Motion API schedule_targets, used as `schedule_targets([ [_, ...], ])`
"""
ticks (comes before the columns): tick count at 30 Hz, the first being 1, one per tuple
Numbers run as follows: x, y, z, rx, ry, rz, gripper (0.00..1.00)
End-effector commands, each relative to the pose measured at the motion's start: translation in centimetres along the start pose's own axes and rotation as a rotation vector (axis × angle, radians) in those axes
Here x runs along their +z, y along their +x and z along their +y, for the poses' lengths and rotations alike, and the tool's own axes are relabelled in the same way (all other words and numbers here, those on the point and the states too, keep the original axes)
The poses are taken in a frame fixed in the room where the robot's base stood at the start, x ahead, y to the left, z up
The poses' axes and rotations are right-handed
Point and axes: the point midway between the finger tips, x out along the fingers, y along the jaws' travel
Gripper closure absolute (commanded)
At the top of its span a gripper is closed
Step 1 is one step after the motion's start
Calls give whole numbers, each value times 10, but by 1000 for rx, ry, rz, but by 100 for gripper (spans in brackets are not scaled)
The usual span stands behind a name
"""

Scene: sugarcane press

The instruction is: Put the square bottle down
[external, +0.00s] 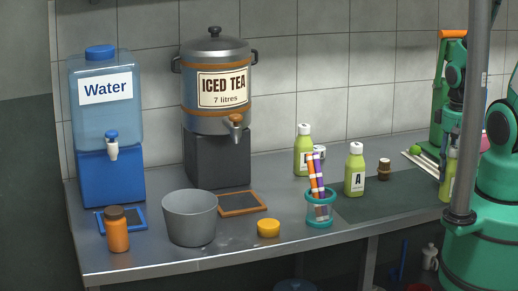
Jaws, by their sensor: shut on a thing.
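Several yellow-green bottles with white caps show in the external view. One with a label "A" (355,172) stands upright on the counter, right of the middle. Another green bottle (303,143) stands upright further back, partly covered by the striped sticks in front. A third yellow-green bottle (448,178) shows at the right, partly hidden behind the grey pole. I cannot tell which of them is the square one, or whether the third one is held.
A water dispenser (106,120), an iced tea urn (215,112), a grey bucket (190,218) and an orange jar (117,232) fill the left. A teal cup (320,208) of sticks and a small brown bottle (384,169) stand near the dark mat (395,198), which has bare room.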

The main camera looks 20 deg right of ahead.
Motion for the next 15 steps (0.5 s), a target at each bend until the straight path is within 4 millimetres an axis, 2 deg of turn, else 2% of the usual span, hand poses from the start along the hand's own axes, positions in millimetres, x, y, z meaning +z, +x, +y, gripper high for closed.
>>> schedule_targets([
  [5, -11, 2, -1, 0, 0, 0, 92],
  [8, -24, 3, -2, 0, 0, 0, 92],
  [15, -69, 8, -5, 0, 0, 0, 92],
])
